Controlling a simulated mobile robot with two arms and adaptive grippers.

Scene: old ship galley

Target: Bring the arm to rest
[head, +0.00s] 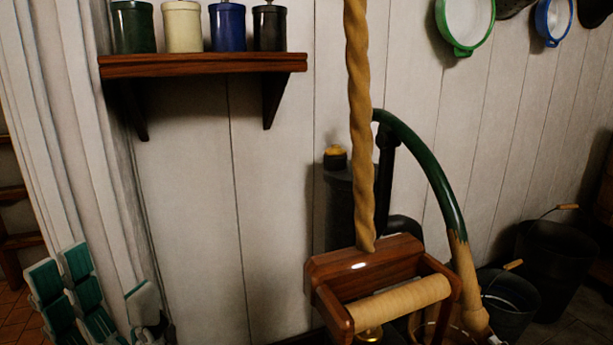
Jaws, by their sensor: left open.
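My left gripper (100,279) is at the lower left, with its teal and pale grey fingers pointing up. Two fingers stand side by side on the left and one stands apart on the right, so it is open. Nothing shows between the fingers. It is in front of the pale wall trim, below and left of the wooden shelf. The lower part of the gripper and its arm are cut off by the bottom edge. My right gripper is not in view.
A wooden shelf (200,65) holds several canisters. A twisted rope (360,130) meets a wooden frame with a roller (400,302). Behind stands a dark pump with a curved green handle (425,165). Dark buckets (555,270) stand at right; pans (465,22) hang above.

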